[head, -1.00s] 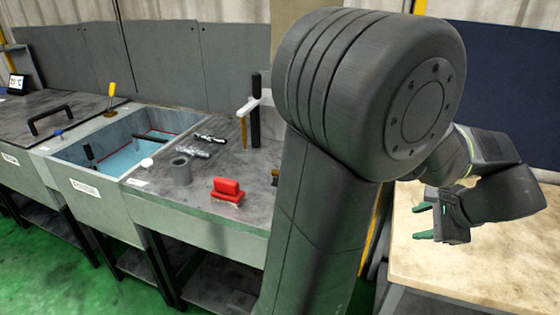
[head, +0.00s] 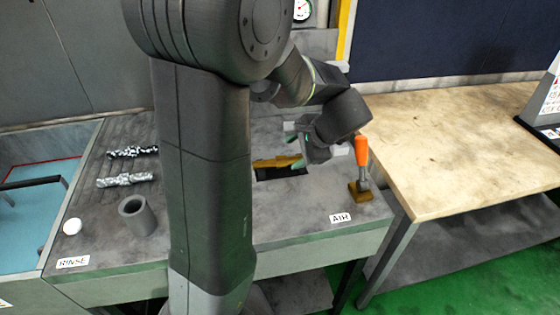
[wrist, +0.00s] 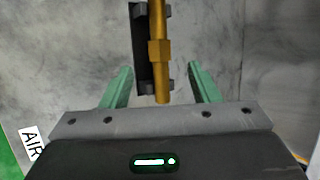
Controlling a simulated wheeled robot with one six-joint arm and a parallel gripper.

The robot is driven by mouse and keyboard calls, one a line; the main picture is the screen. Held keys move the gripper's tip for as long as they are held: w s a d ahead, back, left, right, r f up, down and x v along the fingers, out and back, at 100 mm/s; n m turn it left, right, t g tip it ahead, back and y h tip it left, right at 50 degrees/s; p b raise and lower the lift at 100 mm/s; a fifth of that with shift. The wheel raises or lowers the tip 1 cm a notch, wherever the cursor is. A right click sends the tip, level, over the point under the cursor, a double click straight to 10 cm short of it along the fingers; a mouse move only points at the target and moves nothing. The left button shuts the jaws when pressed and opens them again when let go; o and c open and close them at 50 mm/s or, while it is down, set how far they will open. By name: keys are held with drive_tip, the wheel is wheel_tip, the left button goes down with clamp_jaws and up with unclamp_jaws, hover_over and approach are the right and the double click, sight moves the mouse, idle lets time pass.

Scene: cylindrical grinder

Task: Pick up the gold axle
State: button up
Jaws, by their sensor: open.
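The gold axle (head: 277,162) lies on a dark holder on the grey bench, partly hidden by my arm in the head view. In the wrist view the gold axle (wrist: 159,52) runs up and down the picture, with a thicker collar near its lower end. Its top end is cut off by the frame. My gripper (wrist: 158,82) is open, its two green fingers on either side of the axle's near end and apart from it. In the head view my gripper (head: 297,150) hangs beside the axle's right part. I cannot tell its exact height above it.
The dark holder (wrist: 141,50) shows beside the axle. An orange-handled tool (head: 362,165) stands on the bench's right, near the AIR label (head: 340,218). A grey cup (head: 137,216) and two patterned shafts (head: 127,180) lie left. A wooden table (head: 460,150) stands right.

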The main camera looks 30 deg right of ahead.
sight(283, 160)
drive_tip(key=shift+x, duration=1.05)
drive_tip(key=x, duration=0.4)
drive_tip(key=shift+w+a+f+p, duration=0.1)
drive_tip(key=shift+w+f+p, duration=0.1)
drive_tip(key=shift+f+p, duration=0.2)
drive_tip(key=shift+r, duration=0.1)
clamp_jaws()
